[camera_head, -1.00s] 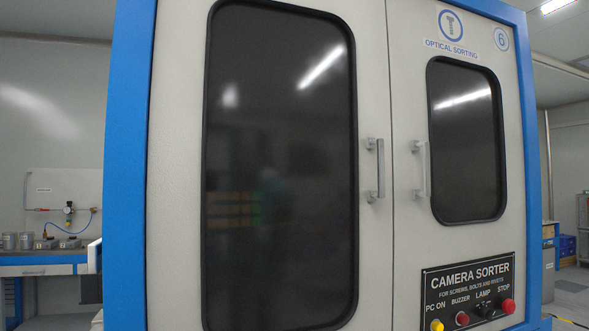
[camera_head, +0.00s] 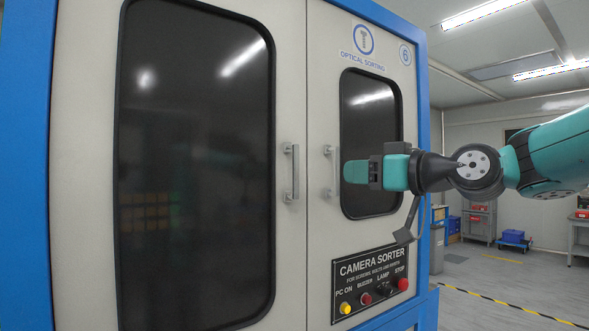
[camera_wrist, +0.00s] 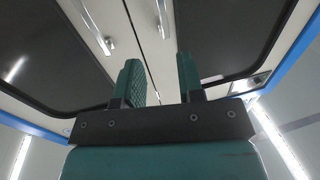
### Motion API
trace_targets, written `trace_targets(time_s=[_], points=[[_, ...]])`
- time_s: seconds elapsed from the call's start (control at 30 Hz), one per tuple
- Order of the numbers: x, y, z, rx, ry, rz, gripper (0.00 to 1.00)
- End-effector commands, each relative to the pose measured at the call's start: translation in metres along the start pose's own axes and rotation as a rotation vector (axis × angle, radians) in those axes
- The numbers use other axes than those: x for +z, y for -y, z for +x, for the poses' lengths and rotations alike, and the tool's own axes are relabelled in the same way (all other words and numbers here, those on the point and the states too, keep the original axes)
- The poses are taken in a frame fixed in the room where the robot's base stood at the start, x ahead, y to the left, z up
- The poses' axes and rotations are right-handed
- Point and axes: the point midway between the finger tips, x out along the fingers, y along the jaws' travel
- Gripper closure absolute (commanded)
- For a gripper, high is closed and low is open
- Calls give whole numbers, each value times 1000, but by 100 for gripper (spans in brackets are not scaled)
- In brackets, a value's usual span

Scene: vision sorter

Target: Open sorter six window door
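Sorter six (camera_head: 60,160) is a beige cabinet with a blue frame and a round 6 badge (camera_head: 405,54). Its left door has a tall dark window (camera_head: 195,150) and a vertical metal handle (camera_head: 291,172). Its right door has a smaller dark window (camera_head: 372,110) and its own handle (camera_head: 329,172). Both doors look shut. My gripper (camera_head: 346,172) is in front of the smaller window, just right of the right door's handle in the picture. In the wrist view my gripper (camera_wrist: 157,70) has its green fingers apart with nothing between them. Two handles show beyond them, the nearer-centre handle (camera_wrist: 162,18) and another (camera_wrist: 97,25).
A control panel (camera_head: 370,266) with coloured buttons is low on the right door side. Shelving (camera_head: 478,222) and a blue bin on a trolley (camera_head: 513,238) stand farther back at right. Open floor with a yellow-black line (camera_head: 515,307) lies to the right.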

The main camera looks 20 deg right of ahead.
Motion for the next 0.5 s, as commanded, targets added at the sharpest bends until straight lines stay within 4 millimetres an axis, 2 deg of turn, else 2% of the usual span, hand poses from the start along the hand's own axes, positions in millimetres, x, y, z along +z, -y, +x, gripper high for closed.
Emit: trace_targets(time_s=[0.5], points=[[-2,4,116,-7,7,3,65]])
